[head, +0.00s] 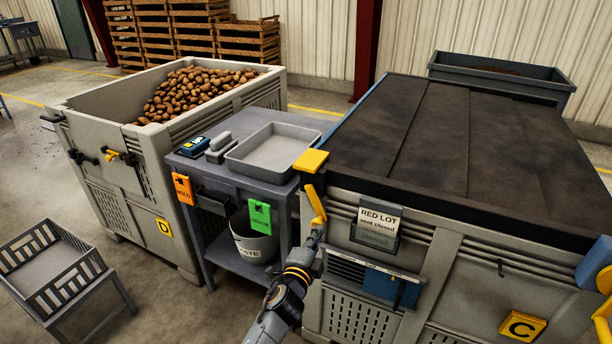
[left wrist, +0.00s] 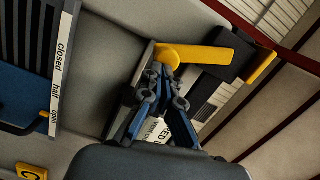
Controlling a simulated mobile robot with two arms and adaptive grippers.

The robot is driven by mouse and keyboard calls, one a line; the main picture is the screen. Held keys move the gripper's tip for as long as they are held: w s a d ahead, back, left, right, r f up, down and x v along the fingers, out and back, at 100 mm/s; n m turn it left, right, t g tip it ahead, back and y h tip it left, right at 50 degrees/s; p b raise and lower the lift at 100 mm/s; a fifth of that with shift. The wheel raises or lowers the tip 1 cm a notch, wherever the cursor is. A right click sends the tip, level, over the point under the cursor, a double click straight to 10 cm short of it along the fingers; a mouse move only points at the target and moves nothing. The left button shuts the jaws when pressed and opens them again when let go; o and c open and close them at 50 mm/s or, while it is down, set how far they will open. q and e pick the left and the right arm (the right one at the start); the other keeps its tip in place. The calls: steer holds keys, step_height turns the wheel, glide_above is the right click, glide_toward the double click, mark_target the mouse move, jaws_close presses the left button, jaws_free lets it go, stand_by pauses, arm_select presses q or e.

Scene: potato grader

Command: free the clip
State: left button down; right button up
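The yellow clip (head: 311,161) sits on the near left corner of the bin marked C, with a yellow lever (head: 316,203) hanging down and slightly tilted. My left gripper (head: 319,226) is at the lever's lower end. In the left wrist view the left gripper's fingertips (left wrist: 165,78) converge at the yellow lever (left wrist: 166,57), with a yellow bar (left wrist: 205,57) running right from it. The fingers overlap the lever there, so whether they grip it is unclear. My right gripper is not in view.
A grey side table (head: 245,180) with a tray (head: 275,150) stands close left. A potato bin (head: 130,150) is beyond it.

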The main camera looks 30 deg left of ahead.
arm_select(q)
steer(key=shift+w+a+f+b, duration=0.1)
steer(key=shift+a+b, duration=0.1)
steer(key=shift+a, duration=0.4)
steer(key=shift+a+f+b, duration=0.1)
steer(key=shift+a+b, duration=0.05)
steer(key=shift+a, duration=0.4)
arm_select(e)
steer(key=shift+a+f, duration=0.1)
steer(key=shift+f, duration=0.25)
arm_select(q)
steer(key=shift+a, duration=0.15)
steer(key=shift+a+f, duration=0.1)
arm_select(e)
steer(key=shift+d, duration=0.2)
